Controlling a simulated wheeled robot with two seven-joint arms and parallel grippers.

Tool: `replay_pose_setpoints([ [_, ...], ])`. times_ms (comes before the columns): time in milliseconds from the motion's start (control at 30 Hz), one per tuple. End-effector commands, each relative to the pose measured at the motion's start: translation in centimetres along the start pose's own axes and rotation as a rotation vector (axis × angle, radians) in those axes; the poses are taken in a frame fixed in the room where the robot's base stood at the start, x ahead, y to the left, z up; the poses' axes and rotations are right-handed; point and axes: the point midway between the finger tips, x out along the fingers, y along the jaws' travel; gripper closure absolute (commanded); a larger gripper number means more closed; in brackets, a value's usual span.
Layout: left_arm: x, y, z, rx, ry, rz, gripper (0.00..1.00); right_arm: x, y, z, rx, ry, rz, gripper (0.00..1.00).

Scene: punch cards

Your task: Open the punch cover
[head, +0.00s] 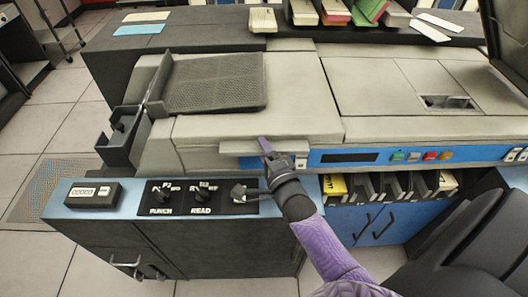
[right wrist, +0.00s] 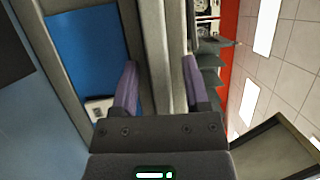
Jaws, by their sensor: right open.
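The punch cover (head: 255,115) is the beige lid on the left half of the machine, and it lies closed and flat. A pale lip (head: 238,147) juts from its front edge. My right gripper (head: 266,146) is at the right part of this lip, with purple fingers. In the right wrist view my gripper (right wrist: 160,85) is open, its two fingers apart. A beige edge (right wrist: 153,45) of the machine shows between them, and I cannot tell if they touch it. The left gripper is not in view.
A panel with black knobs (head: 200,196) and a small counter box (head: 93,193) are on the blue front ledge. Card stacks (head: 333,12) lie on the back shelf. Coloured buttons (head: 430,156) are to the right.

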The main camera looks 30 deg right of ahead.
Motion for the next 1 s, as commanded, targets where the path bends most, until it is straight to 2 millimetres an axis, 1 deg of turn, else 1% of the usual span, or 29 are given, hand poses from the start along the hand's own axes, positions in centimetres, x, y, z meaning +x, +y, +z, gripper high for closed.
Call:
replay_pose_setpoints([
  [100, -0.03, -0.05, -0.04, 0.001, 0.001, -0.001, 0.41, -0.02, -0.02, 0.00, 0.000, 0.000, 0.000, 0.41],
  [133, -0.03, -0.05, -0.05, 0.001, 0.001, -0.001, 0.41, -0.02, -0.03, 0.00, 0.000, 0.000, 0.000, 0.45],
  [167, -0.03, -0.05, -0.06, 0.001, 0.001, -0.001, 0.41, -0.02, -0.02, 0.00, 0.000, 0.000, 0.000, 0.52],
  [200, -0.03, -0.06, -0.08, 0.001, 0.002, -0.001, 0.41, -0.03, -0.02, 0.00, -0.001, 0.000, 0.000, 0.60],
  [267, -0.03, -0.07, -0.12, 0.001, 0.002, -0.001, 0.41, -0.03, -0.02, 0.00, -0.001, 0.000, 0.000, 0.73],
  [300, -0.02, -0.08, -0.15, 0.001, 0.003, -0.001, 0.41, -0.03, -0.02, 0.00, -0.001, 0.000, 0.000, 0.81],
  [400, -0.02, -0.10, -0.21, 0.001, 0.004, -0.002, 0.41, -0.04, -0.02, 0.00, -0.001, 0.000, 0.000, 1.00],
  [1000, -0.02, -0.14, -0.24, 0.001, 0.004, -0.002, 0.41, -0.06, 0.02, 0.01, 0.000, 0.000, 0.001, 1.00],
])
